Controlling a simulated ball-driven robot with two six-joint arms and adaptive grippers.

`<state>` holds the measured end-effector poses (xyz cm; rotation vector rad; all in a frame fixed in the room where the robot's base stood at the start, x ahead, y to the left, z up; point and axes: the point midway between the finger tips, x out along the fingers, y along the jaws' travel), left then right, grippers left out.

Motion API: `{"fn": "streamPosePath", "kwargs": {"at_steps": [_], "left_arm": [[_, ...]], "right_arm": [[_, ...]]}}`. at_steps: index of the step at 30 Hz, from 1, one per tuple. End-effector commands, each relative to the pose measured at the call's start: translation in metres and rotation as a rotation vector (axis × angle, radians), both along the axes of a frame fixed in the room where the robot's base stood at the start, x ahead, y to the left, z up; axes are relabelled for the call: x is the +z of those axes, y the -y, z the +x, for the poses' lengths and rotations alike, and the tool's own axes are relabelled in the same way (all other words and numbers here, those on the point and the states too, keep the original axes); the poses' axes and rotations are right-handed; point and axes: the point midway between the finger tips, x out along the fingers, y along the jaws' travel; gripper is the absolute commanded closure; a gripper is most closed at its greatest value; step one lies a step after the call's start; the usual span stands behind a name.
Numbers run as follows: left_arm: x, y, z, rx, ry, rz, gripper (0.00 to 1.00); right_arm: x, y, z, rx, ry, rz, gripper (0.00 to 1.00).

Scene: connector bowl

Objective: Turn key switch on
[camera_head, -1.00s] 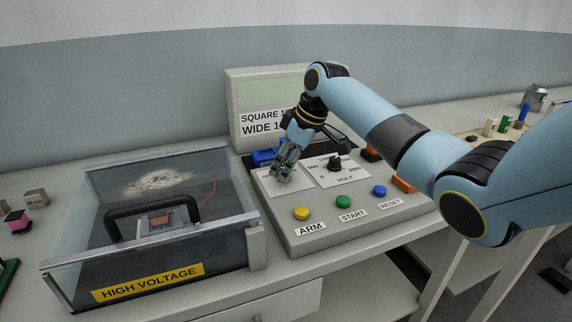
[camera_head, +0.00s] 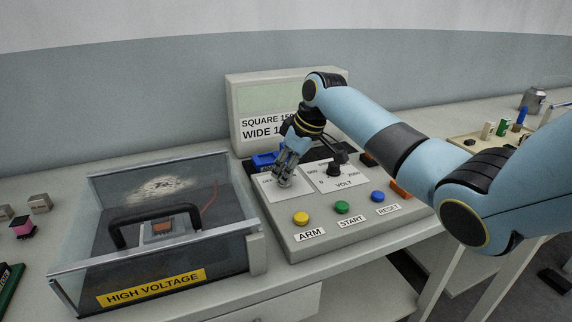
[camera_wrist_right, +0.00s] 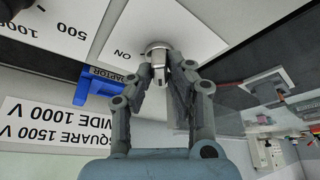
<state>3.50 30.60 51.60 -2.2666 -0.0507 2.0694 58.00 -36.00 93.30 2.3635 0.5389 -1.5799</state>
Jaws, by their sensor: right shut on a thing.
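The key switch (camera_wrist_right: 157,50) shows in the right wrist view as a round metal collar with a grey key, on a white plate (camera_wrist_right: 191,37) marked "ON". My right gripper (camera_head: 283,181) reaches down to this plate on the control panel and hides the switch in the head view. In the right wrist view its fingers (camera_wrist_right: 160,75) are closed on the key from both sides. The key stands near the "ON" label; its exact angle is hard to tell. My left gripper is not in view.
The panel also has a black volt dial (camera_head: 334,170) and yellow (camera_head: 301,218), green (camera_head: 342,207) and blue (camera_head: 377,196) buttons. A blue adaptor (camera_head: 264,160) sits behind the plate. A clear high-voltage box (camera_head: 150,287) with a black handle stands left of the panel.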

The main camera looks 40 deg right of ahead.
Motion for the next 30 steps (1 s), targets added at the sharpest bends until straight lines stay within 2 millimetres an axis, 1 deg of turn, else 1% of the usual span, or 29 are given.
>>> {"fn": "streamPosePath", "kwargs": {"at_steps": [1, 9, 15, 24, 30], "left_arm": [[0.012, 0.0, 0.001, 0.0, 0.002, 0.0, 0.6], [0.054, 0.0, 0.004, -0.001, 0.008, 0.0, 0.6], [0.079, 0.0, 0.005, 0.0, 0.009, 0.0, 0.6], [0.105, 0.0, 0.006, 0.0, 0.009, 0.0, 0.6], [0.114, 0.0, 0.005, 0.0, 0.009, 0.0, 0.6]], "right_arm": [[0.005, -0.001, -0.001, -0.03, -0.002, 0.0, 1.0], [0.007, -0.002, -0.001, -0.262, -0.003, 0.001, 1.0], [0.006, -0.004, 0.0, -0.452, -0.001, 0.002, 1.0], [0.004, -0.005, 0.0, -0.736, 0.0, 0.0, 1.0], [0.003, -0.005, 0.001, -0.926, 0.002, -0.001, 1.0]]}}
